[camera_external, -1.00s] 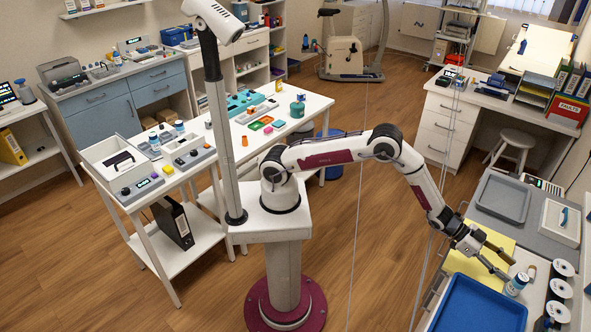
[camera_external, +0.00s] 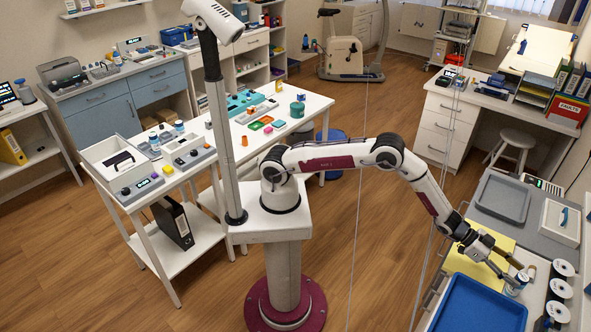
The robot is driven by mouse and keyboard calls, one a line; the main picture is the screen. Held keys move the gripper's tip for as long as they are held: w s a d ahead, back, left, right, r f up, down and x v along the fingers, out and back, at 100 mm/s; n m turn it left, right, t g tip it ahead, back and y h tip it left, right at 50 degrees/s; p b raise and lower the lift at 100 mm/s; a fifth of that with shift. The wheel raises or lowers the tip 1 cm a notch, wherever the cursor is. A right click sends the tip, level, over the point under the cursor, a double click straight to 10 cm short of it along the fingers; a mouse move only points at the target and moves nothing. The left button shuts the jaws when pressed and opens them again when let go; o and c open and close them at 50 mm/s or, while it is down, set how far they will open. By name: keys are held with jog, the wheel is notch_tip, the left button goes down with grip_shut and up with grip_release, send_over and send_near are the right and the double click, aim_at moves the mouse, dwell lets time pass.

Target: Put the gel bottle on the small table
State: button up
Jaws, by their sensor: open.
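A small white bottle with a blue label (camera_external: 513,290), which looks like the gel bottle, stands on the right-hand bench, just right of the blue tray. My gripper (camera_external: 515,278) is open and low over this bench, with its fingers at the bottle. The fingers partly cover the bottle, and I cannot tell whether they touch it. A white table (camera_external: 305,107) with several small items on it stands behind my base; I cannot tell for certain whether it is the small table.
The blue tray (camera_external: 470,307), a yellow sheet (camera_external: 462,262) and a grey tray (camera_external: 503,198) lie on the right-hand bench. White spools (camera_external: 562,268) stand close to the right of the bottle. A white side table (camera_external: 127,207) holds devices at left.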

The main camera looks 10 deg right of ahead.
jog(key=shift+x, duration=1)
jog(key=c, duration=1.4)
jog(key=shift+o, duration=0.2)
jog(key=shift+r, duration=0.15)
jog(key=shift+r, duration=4.9)
jog(key=shift+s+r, duration=0.1)
grip_shut()
